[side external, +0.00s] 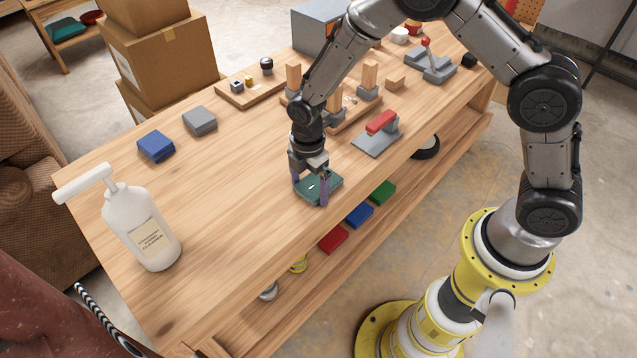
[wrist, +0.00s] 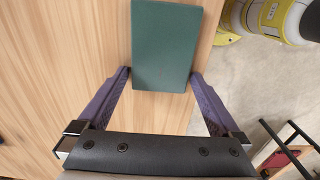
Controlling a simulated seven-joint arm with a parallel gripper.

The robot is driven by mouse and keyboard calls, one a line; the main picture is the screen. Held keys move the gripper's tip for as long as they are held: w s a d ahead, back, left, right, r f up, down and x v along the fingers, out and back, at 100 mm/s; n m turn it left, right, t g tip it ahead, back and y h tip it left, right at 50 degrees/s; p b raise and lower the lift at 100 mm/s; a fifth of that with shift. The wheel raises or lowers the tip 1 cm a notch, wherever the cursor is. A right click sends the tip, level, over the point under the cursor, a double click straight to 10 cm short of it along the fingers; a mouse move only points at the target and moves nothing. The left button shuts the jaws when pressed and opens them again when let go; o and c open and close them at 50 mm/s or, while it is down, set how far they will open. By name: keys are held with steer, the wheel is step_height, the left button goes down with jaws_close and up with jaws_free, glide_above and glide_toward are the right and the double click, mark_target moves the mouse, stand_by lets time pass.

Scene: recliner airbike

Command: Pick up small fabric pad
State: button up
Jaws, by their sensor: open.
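A dark green, flat rectangular pad (side external: 333,184) lies on the wooden workbench (side external: 235,215), close to its front edge. It also fills the upper middle of the wrist view (wrist: 166,45). My gripper (side external: 310,190) is low over the pad and points down, with its purple fingers spread. In the wrist view, the fingertips of my gripper (wrist: 161,74) stand on either side of the pad's near end, very close to its edges. I cannot tell whether they touch it. Part of the pad is hidden behind the gripper in the side view.
A blue pad (side external: 156,146) and a grey pad (side external: 200,121) lie farther left on the bench. A white pump bottle (side external: 142,228) stands at the left front. A grey tool with a red handle (side external: 381,123) and wooden block fixtures (side external: 369,79) are right of my gripper.

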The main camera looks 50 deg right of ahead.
steer(key=c, duration=1.3)
steer(key=shift+r, duration=0.15)
